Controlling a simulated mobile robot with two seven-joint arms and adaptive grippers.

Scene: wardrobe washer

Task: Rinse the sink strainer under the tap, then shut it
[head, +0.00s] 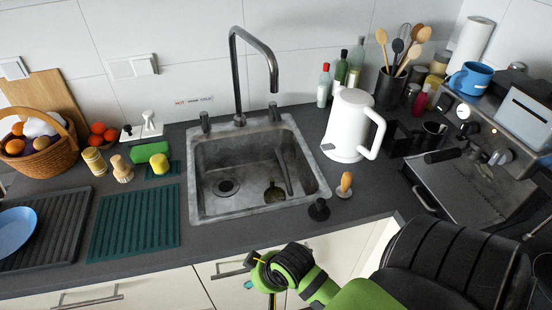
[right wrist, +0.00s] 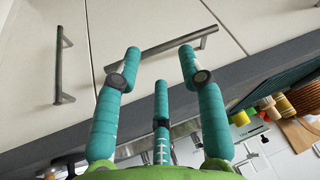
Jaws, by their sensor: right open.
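A grey sink (head: 205,155) is set in the dark counter, with a round drain (head: 227,187) in its floor. A small dark, brownish item (head: 275,193), possibly the strainer, lies in the basin's right half; a dark bar (head: 284,172) is beside it. The tall dark tap (head: 236,75) arches over the basin, with knobs at its left (head: 205,122) and right (head: 274,111). No water stream is visible. My right gripper (right wrist: 160,68) is open and empty, in front of the cabinet below the counter edge, near a bar handle (right wrist: 170,47). My left gripper is out of view.
A white kettle (head: 347,125), wooden-handled tool (head: 345,184) and black knob-like item (head: 318,210) stand right of the sink. An espresso machine (head: 440,180) is farther right. A green mat (head: 135,222), brushes and fruit basket (head: 45,160) are left. The counter's front strip below the sink is clear.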

